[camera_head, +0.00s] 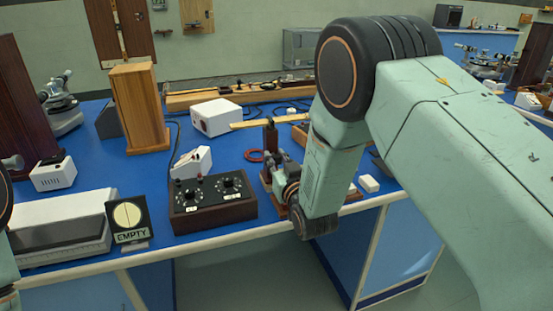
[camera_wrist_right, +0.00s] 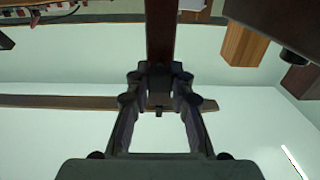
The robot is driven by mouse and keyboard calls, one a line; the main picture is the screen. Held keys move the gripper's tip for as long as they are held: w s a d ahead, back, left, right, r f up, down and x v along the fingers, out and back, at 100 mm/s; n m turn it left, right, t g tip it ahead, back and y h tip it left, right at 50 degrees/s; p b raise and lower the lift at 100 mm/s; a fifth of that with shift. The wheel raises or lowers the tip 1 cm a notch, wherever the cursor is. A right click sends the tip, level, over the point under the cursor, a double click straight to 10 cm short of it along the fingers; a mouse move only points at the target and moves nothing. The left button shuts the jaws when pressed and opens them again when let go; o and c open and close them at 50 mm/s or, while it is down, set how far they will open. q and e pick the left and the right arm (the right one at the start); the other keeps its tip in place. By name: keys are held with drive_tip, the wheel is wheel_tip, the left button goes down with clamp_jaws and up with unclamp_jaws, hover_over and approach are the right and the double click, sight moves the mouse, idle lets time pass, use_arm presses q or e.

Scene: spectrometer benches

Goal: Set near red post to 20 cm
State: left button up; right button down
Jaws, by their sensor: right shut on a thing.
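A dark reddish-brown post (camera_head: 270,136) stands near the front of the blue bench in the head view, with a light wooden bar at its top. In the right wrist view the post (camera_wrist_right: 161,32) runs between my fingertips. My right gripper (camera_head: 273,168) is shut on the post; its fingers (camera_wrist_right: 160,78) close around it in the wrist view. My right forearm hides part of the bench behind and beside it. Only part of my left arm shows at the left edge; its gripper is out of view. I cannot read a height scale on the post.
A black dial box (camera_head: 213,203) stands left of the gripper, with an "EMPTY" sign (camera_head: 130,220) farther left. A white box (camera_head: 216,117) and a red cable ring (camera_head: 254,156) lie behind. A small white block (camera_head: 369,183) is to the right. The bench's front edge (camera_head: 240,232) is close.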

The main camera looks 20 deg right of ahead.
drive_tip(key=d, duration=1)
drive_tip(key=shift+w, duration=0.25)
drive_tip(key=shift+r, duration=0.1)
drive_tip(key=c, duration=1.2)
unclamp_jaws()
drive_tip(key=shift+o, duration=0.2)
drive_tip(key=s, duration=1.2)
drive_tip(key=shift+d, duration=0.2)
